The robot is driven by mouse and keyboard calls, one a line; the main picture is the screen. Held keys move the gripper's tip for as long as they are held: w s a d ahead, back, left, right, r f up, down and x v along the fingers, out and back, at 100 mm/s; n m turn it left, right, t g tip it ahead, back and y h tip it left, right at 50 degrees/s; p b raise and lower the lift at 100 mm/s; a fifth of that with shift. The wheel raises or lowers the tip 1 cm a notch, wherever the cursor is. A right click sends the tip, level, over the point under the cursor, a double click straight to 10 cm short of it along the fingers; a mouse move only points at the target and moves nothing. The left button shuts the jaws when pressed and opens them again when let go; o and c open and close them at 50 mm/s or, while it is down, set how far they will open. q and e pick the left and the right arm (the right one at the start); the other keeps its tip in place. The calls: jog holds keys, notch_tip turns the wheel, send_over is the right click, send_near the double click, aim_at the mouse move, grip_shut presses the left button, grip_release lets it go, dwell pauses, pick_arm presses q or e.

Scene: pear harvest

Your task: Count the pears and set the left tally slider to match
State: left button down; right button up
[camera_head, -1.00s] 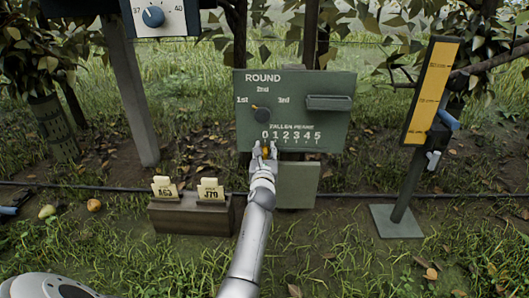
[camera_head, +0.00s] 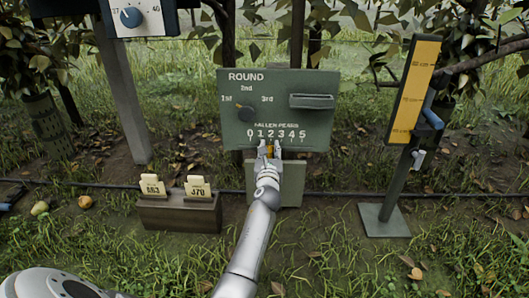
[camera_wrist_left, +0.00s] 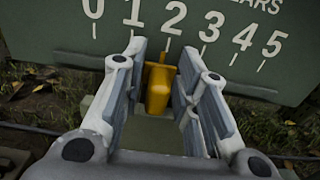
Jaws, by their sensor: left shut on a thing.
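The green tally board (camera_head: 308,82) reads ROUND at the top and FALLEN PEARS above a row of numbers 0 to 5. Its yellow slider (camera_wrist_left: 159,88) sits under the scale, close to the tick of 2. My left gripper (camera_head: 270,150) is shut on the slider, with one finger on each side of it in the left wrist view (camera_wrist_left: 166,75). On the grass at the left lie a greenish pear (camera_head: 40,208) and an orange one (camera_head: 85,201). A small orange-brown thing (camera_head: 415,273), perhaps a pear or a leaf, lies at the lower right. My right gripper is not in view.
A wooden box (camera_head: 180,214) with two cards stands left of my arm. A yellow scale board (camera_head: 412,90) on a post is at the right. A dial panel (camera_head: 150,17) is at the upper left. A dark hose crosses the ground behind the box.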

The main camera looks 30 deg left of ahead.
aim_at(271, 118)
pick_arm(q)
jog(key=shift+w+d, duration=0.1)
jog(key=shift+d, duration=0.05)
jog(key=c, duration=1.4)
grip_release()
jog(key=shift+r, duration=0.55)
notch_tip(271, 118, up, 9)
jog(key=shift+f, duration=0.1)
